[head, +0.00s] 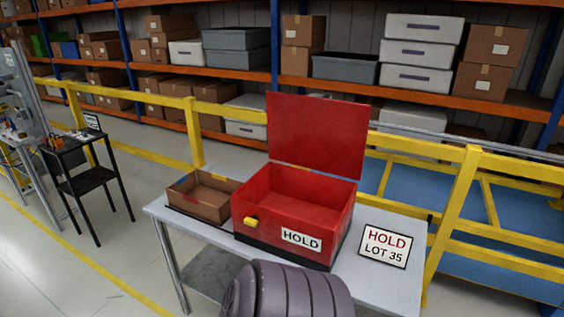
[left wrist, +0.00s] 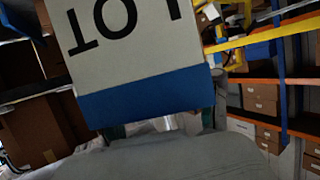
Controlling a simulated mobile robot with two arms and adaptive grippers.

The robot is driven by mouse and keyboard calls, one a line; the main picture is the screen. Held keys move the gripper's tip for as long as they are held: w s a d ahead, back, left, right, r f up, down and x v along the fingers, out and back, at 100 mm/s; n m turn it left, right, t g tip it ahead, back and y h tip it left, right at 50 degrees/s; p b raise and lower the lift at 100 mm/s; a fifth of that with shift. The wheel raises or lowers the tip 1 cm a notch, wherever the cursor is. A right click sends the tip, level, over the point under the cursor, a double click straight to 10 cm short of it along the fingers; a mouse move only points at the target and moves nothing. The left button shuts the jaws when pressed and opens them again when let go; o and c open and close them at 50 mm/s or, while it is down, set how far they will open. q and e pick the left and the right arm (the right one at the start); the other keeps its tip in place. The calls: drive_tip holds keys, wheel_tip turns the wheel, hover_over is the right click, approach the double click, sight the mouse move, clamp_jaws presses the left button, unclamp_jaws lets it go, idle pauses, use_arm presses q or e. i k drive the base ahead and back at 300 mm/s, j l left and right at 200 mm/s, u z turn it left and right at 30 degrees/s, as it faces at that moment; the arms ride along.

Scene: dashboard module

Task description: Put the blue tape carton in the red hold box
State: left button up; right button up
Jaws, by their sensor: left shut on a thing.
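The red hold box (head: 290,215) stands on a table in the head view, its lid (head: 317,135) raised and its inside looking empty. It has a HOLD label and a yellow latch on the front. The blue tape carton (left wrist: 145,97) fills the upper middle of the left wrist view, pale grey with a blue band and dark upside-down lettering. My left gripper (left wrist: 162,125) is shut on it; the fingers are mostly hidden behind the carton. The carton and both grippers are out of the head view.
A small open brown carton (head: 202,192) stands left of the red box on the table (head: 387,282). A HOLD LOT 35 sign (head: 385,246) is at its right. A yellow railing (head: 455,215) runs behind. A dark ribbed part of mine covers the table's front edge.

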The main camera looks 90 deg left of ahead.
sight(298, 217)
drive_tip(key=k+j+u, duration=0.15)
drive_tip(key=u, duration=0.35)
drive_tip(key=j+u, duration=0.45)
drive_tip(key=k+j+u, duration=0.1)
drive_tip(key=u, duration=0.4)
drive_tip(key=j, duration=0.1)
